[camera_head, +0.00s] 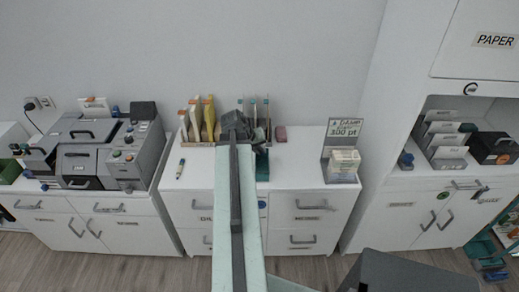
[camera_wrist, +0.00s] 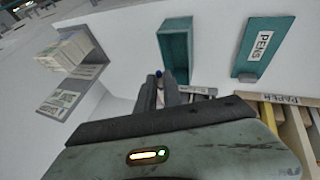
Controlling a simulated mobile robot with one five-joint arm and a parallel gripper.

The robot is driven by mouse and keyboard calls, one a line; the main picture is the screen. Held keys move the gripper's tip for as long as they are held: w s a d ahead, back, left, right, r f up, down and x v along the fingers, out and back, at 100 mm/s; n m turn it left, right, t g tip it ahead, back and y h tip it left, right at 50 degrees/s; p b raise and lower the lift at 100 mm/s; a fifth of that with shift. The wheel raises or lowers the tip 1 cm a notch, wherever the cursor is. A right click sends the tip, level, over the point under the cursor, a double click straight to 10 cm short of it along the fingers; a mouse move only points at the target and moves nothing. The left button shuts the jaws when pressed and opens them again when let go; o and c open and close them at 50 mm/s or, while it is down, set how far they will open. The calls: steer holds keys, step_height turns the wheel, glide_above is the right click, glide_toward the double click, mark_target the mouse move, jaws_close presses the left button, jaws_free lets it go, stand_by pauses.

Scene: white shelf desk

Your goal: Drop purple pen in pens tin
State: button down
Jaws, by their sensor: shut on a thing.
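My gripper (camera_wrist: 160,84) is shut on a slim pen (camera_wrist: 158,73). Only a dark blue-purple tip and a pale bit show between the fingers; the rest is hidden. In the wrist view an open teal tin (camera_wrist: 176,42) lies just beyond the fingertips. A teal plate labelled PENS (camera_wrist: 263,46) stands to its right. In the head view my gripper (camera_head: 236,122) is over the back of the middle cabinet, and the teal tin (camera_head: 262,165) shows partly behind my arm. The pen cannot be made out there.
Yellow and tan folders (camera_head: 202,118) stand at the back, left of my gripper. A yellow-blue marker (camera_head: 181,168) lies on the white top. A pinkish block (camera_head: 281,133) is right of the gripper. A card holder (camera_head: 342,160) stands farther right. White top between is clear.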

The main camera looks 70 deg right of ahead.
step_height(320, 180, down, 7)
steer(key=b, duration=0.6)
steer(key=shift+r, duration=0.1)
steer(key=c, duration=1.4)
jaws_free()
